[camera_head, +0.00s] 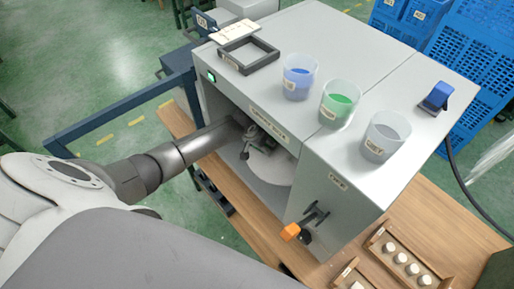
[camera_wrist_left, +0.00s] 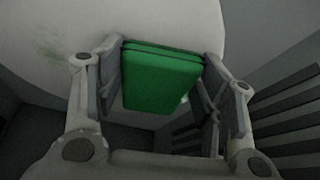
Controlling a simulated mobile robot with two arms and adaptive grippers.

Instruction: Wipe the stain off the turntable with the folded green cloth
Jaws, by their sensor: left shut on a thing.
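My left gripper (camera_head: 260,143) reaches through the open front of a grey spray booth, over the white round turntable (camera_head: 272,168). In the left wrist view, the gripper (camera_wrist_left: 162,62) is shut on the folded green cloth (camera_wrist_left: 160,85), with one finger on each side of it. The pale turntable (camera_wrist_left: 160,18) fills the top of that view, beyond the cloth. A faint greenish stain (camera_wrist_left: 50,52) shows on it, left of the cloth and apart from it. I cannot tell whether the cloth touches the turntable. My right gripper is not in view.
The booth roof (camera_head: 345,50) bears cups of blue (camera_head: 298,82), green (camera_head: 337,108) and greyish (camera_head: 379,142) content, plus a dark frame (camera_head: 248,56). An orange-tipped handle (camera_head: 290,232) sticks out in front. Dark slats (camera_wrist_left: 290,105) stand right of the gripper.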

